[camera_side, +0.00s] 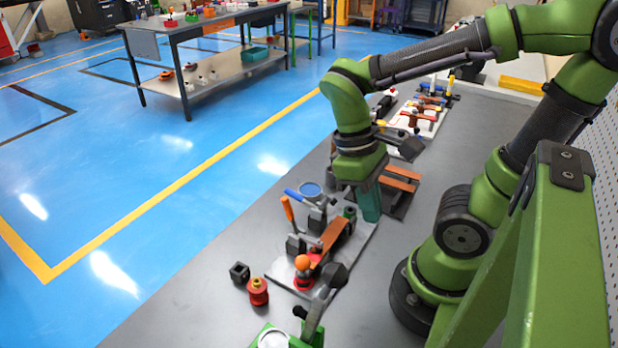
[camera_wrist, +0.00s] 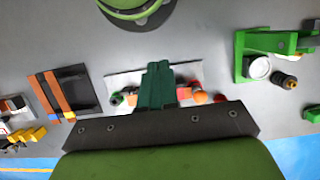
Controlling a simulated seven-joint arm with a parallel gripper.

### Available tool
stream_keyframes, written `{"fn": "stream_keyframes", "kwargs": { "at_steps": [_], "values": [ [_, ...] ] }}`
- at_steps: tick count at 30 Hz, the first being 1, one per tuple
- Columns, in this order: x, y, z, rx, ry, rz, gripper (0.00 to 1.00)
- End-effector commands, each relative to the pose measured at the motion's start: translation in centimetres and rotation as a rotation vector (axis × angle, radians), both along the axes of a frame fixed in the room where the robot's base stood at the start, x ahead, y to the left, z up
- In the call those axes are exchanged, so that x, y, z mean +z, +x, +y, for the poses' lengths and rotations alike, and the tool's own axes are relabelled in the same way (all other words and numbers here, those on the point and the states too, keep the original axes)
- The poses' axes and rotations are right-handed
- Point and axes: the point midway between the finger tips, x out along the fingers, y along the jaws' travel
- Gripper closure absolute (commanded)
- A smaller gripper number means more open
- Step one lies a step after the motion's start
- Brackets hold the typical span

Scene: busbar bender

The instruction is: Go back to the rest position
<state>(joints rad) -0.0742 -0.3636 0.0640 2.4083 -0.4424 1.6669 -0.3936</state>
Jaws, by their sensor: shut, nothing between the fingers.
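My gripper (camera_side: 370,214) has teal fingers pointing down, shut and empty. In the side view it hangs at the far right end of the bender plate (camera_side: 360,243), and its height above the plate is hard to judge. The bender carries a blue-handled lever, an orange-handled lever (camera_side: 288,209) and an orange-knobbed red part (camera_side: 303,268). A copper-coloured bar (camera_side: 334,235) lies on it. In the wrist view my shut fingers (camera_wrist: 158,68) cover the middle of the light bender plate (camera_wrist: 124,82).
A dark tray (camera_wrist: 78,88) holds two copper-coloured bars (camera_wrist: 50,92). A red spool (camera_side: 258,291) and a black block (camera_side: 239,271) stand near the table edge. A green fixture (camera_wrist: 243,58) stands to one side. Toolboards (camera_side: 428,118) lie farther back. Bare grey table separates these.

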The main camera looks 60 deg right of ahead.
Motion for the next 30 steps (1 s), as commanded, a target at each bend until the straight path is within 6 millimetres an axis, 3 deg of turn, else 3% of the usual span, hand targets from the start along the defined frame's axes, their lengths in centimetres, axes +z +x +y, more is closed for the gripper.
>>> {"fn": "stream_keyframes", "kwargs": {
  "at_steps": [14,20,24,27,30],
  "values": [
    [0.0,0.4,0.0,-0.016,-0.007,-0.031,1.0],
    [0.3,4.8,0.6,-0.144,0.067,-0.357,1.0],
    [3.3,8.2,0.8,-0.292,0.164,-0.667,1.0],
    [5.6,9.4,0.5,-0.37,0.22,-0.826,1.0],
    [6.6,9.3,0.3,-0.391,0.24,-0.875,1.0]
  ]
}}
